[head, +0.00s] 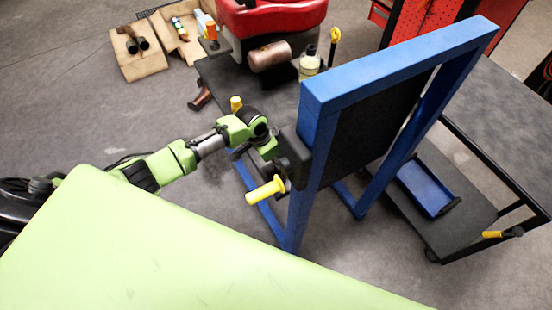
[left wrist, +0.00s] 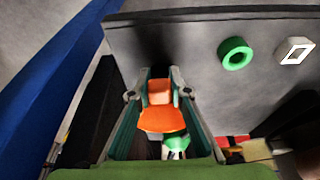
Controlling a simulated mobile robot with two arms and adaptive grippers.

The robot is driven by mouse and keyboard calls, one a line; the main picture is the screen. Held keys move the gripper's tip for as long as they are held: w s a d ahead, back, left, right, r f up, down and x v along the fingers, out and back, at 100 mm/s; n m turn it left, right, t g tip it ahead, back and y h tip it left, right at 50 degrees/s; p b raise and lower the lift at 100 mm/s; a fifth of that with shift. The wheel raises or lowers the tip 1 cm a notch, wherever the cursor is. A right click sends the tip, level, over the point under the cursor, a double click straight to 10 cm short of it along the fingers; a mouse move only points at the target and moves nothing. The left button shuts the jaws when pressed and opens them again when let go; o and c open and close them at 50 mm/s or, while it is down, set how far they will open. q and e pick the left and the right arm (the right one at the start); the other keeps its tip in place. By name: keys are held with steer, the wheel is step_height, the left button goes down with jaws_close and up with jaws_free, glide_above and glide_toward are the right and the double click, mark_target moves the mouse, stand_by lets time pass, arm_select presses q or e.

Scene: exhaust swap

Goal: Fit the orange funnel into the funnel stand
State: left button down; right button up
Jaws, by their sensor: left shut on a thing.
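The orange funnel (left wrist: 162,118) is between the two fingers of my left gripper (left wrist: 160,84) in the left wrist view, and the gripper is shut on it. In the head view my left gripper (head: 292,156) is beside the near post of the blue frame, and the funnel cannot be made out there. A dark panel (left wrist: 190,45) with a green ring (left wrist: 236,53) and a white square outline (left wrist: 296,50) fills the upper part of the wrist view. I cannot tell which part is the funnel stand. My right gripper is not in view.
The blue frame (head: 400,62) with a dark board stands right of my arm. Yellow handles (head: 266,190) stick out near the gripper. A bottle (head: 309,64) and a brown cylinder (head: 270,56) are behind. A blue tray (head: 428,188) lies at the right.

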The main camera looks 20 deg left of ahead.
arm_select(q)
steer(key=shift+f+b, duration=0.7)
steer(key=shift+f, duration=0.5)
steer(key=c, duration=1.8)
jaws_free()
steer(key=shift+r, duration=0.1)
steer(key=v, duration=1.2)
